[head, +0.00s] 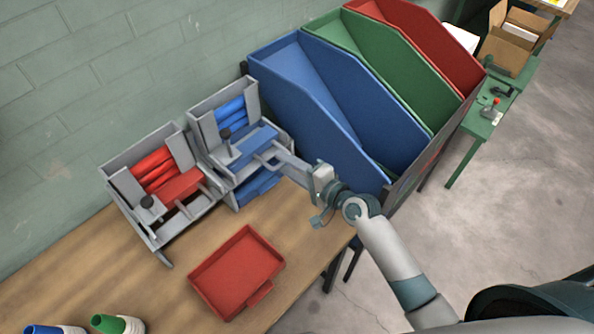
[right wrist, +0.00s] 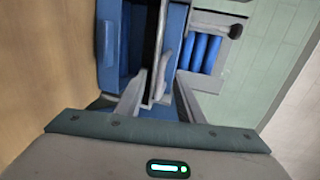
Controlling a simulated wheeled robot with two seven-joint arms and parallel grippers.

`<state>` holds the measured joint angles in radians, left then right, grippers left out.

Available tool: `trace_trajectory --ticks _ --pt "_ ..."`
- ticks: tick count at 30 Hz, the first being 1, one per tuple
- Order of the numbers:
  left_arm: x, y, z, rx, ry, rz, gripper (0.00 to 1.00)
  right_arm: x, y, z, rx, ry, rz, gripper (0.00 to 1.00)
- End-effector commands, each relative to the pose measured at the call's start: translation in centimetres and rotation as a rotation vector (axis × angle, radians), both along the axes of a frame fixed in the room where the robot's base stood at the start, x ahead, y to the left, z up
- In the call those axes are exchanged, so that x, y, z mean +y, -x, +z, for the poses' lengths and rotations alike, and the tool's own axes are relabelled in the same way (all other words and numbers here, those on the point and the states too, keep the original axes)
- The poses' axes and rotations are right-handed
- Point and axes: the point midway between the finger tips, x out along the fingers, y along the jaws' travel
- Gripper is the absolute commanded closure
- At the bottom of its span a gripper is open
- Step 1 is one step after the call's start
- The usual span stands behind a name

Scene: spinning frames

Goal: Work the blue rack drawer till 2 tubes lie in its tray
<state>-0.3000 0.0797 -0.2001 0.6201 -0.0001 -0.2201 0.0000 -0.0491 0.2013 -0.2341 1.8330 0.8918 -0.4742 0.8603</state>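The blue rack (head: 222,100) is a grey frame on the table with several blue tubes (head: 231,110) lying in its upper slot. Its blue drawer (head: 258,138) shows in front of the tubes. A blue tray (head: 256,187) sits low at the rack's front; I cannot tell whether tubes lie in it. My right gripper (head: 281,160) is at the drawer's front. In the right wrist view its two fingers (right wrist: 162,78) stand apart, with a pale grey part of the rack between them. The tubes also show there (right wrist: 205,52). My left gripper is not in view.
A similar rack with red tubes (head: 155,168) stands left of the blue one. An empty red tray (head: 237,272) lies in front. Blue, green and red bins (head: 330,105) stand close behind my right gripper. Cups (head: 118,324) stand at the near left.

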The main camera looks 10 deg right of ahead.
Motion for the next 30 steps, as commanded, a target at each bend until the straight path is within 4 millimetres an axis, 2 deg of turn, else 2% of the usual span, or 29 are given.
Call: trace_trajectory --ticks 6,18,19,23,30 --pt "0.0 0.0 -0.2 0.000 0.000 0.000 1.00 0.8 -1.2 -0.4 0.000 0.001 0.000 0.66" --pt "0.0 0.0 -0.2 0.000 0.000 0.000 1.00 1.0 -1.5 -0.4 0.000 0.001 0.000 0.66" --pt "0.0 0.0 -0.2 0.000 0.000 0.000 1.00 1.0 -1.5 -0.4 0.000 0.001 0.000 0.70" --pt "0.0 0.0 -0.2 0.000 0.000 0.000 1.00 1.0 -1.5 -0.4 0.000 0.001 0.000 1.00" --pt "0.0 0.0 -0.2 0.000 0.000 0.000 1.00 0.9 -1.4 -0.4 0.000 0.001 0.000 1.00"
